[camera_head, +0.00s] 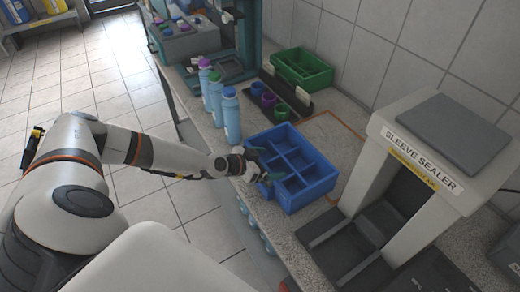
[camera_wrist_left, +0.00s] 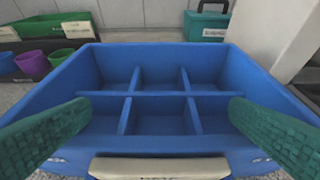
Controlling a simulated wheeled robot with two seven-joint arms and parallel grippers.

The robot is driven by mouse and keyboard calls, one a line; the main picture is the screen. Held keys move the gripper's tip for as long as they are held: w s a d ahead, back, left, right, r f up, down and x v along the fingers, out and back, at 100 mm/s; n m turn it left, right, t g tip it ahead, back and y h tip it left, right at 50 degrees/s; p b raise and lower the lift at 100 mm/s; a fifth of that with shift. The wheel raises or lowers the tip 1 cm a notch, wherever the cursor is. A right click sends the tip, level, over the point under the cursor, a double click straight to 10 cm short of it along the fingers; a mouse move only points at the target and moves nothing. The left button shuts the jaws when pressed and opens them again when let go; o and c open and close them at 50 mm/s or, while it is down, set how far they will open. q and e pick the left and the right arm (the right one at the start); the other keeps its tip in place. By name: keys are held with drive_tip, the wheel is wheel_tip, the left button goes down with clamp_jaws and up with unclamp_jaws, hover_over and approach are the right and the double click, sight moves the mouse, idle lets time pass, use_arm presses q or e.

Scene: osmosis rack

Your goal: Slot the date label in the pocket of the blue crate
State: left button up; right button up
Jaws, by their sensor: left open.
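The blue crate (camera_head: 312,197) stands on the speckled bench, divided into several compartments that look empty. My left gripper (camera_head: 262,165) is at the crate's left side in the head view. In the left wrist view, the green fingers of my left gripper (camera_wrist_left: 160,108) are wide apart with nothing between them, and the blue crate (camera_wrist_left: 60,98) fills the middle. A pale strip (camera_wrist_left: 160,168) lies along the crate's near wall at the bottom edge; I cannot tell whether it is the date label or whether it sits in the pocket. My right gripper is out of view.
Several blue bottles (camera_head: 230,114) stand left of the crate. Behind it are a black tray with small coloured cups (camera_head: 268,99) and a green bin (camera_head: 302,69). The sleeve sealer (camera_head: 425,150) stands close on the right. The bench's front edge runs below my left wrist.

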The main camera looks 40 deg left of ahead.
use_arm(q)
drive_tip(key=b+v, duration=0.1)
drive_tip(key=v, duration=1)
drive_tip(key=shift+s+r, duration=0.2)
drive_tip(key=shift+s, duration=0.1)
drive_tip(key=shift+a, duration=0.2)
